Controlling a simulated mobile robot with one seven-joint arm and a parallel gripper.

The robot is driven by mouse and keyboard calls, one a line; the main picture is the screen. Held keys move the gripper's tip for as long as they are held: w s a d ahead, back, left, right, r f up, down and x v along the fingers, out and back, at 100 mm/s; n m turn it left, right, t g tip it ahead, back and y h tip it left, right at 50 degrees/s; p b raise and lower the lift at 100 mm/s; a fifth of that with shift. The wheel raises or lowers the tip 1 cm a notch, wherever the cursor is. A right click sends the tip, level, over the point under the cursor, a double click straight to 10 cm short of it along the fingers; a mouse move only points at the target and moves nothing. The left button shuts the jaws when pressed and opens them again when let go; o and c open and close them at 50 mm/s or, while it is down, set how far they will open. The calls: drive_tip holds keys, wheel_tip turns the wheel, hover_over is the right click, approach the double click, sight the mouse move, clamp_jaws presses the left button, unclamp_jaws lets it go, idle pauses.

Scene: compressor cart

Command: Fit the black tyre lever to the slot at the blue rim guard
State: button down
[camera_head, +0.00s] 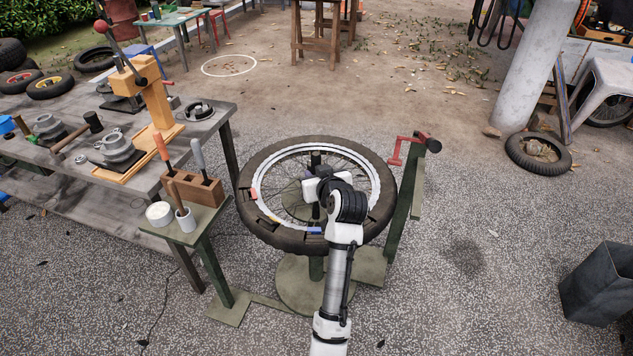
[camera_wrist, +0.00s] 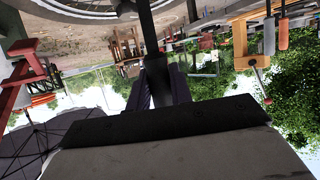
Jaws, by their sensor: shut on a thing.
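The bicycle-type wheel with its black tyre (camera_head: 250,215) lies flat on a green stand. The blue rim guard (camera_head: 314,230) sits on the near part of the rim. Its slot is too small to make out. My gripper (camera_head: 316,190) is over the middle of the wheel, beyond the blue guard, and partly hidden by my wrist. In the wrist view, my gripper (camera_wrist: 168,85) is shut on the black tyre lever (camera_wrist: 149,30), which extends up the picture toward the wheel rim (camera_wrist: 80,14). I cannot tell whether the lever touches the wheel.
A wooden block (camera_head: 195,188) with an orange-handled and a grey-handled tool stands on a small side table (camera_head: 195,230), beside a white cup. A workbench (camera_head: 55,150) with tools is at left. A red clamp-like part (camera_head: 408,145) is right of the wheel.

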sight(316, 204)
drive_tip(key=shift+r, duration=0.1)
drive_tip(key=shift+f+b, duration=1.7)
drive_tip(key=shift+f, duration=1)
drive_tip(key=shift+f+b, duration=1.4)
drive_tip(key=shift+f, duration=1.1)
drive_tip(key=shift+r+p, duration=0.15)
drive_tip(key=shift+p, duration=0.25)
